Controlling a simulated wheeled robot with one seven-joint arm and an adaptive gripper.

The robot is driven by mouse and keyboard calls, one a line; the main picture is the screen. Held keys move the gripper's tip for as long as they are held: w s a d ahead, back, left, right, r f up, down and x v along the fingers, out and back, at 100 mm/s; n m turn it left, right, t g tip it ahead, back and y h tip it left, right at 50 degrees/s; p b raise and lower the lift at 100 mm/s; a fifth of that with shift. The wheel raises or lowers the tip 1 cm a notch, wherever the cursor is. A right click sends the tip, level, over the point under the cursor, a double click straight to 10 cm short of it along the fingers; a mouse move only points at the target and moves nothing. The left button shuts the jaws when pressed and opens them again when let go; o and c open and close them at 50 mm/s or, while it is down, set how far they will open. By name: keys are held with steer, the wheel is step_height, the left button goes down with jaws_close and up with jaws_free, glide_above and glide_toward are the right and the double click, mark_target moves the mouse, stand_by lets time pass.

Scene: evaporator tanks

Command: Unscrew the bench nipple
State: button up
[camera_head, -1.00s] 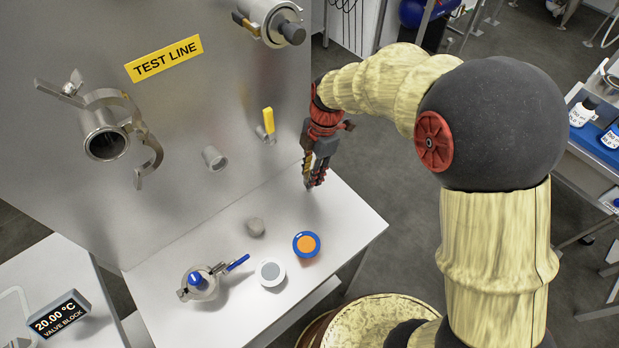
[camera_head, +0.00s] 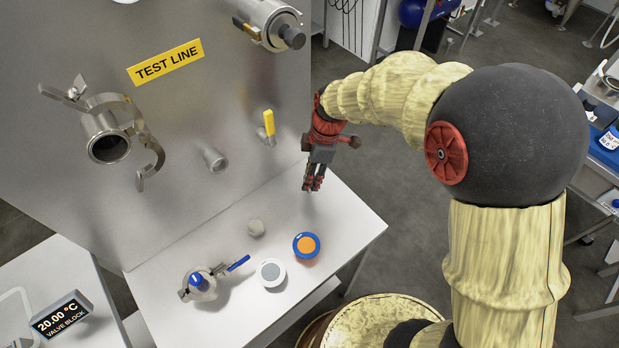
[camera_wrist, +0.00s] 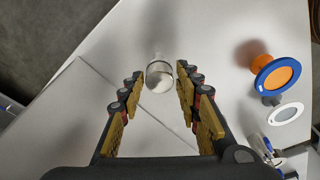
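The bench nipple, a short grey metal cylinder (camera_head: 255,228), stands on the white bench (camera_head: 335,215) near the test line panel. In the wrist view, the nipple (camera_wrist: 160,76) appears centred between and just beyond the fingertips. The nipple's lower end cannot be seen clearly.
A pipe stub (camera_head: 215,159) and a yellow-handled valve (camera_head: 268,124) stick out of the panel.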

steer(key=m+p, duration=0.1)
steer(key=m, duration=0.2)
steer(key=shift+s+r+m+t, duration=0.1)
steer(key=shift+m+t, duration=0.3)
steer(key=shift+m+p, duration=0.35)
steer(key=shift+m, duration=0.35)
steer(key=shift+m+p, duration=0.55)
steer(key=shift+m, duration=0.35)
steer(key=m+p, duration=0.1)
steer(key=m, duration=0.2)
steer(key=shift+a+t+h+p, duration=0.1)
steer(key=shift+t+h+p, duration=0.3)
steer(key=m+p, duration=0.2)
steer(key=m, duration=0.2)
steer(key=shift+h, duration=0.3)
steer(key=shift+m, duration=1.2)
steer(key=m, duration=0.1)
steer(key=m+b, duration=0.1)
steer(key=m+h+b, duration=0.1)
steer(key=shift+a+f, duration=0.1)
steer(key=shift+f, duration=0.15)
steer(key=m+b, duration=0.3)
steer(key=m, duration=0.1)
steer(key=shift+m+h, duration=0.3)
steer(key=shift+r+m, duration=0.15)
steer(key=shift+m, duration=0.75)
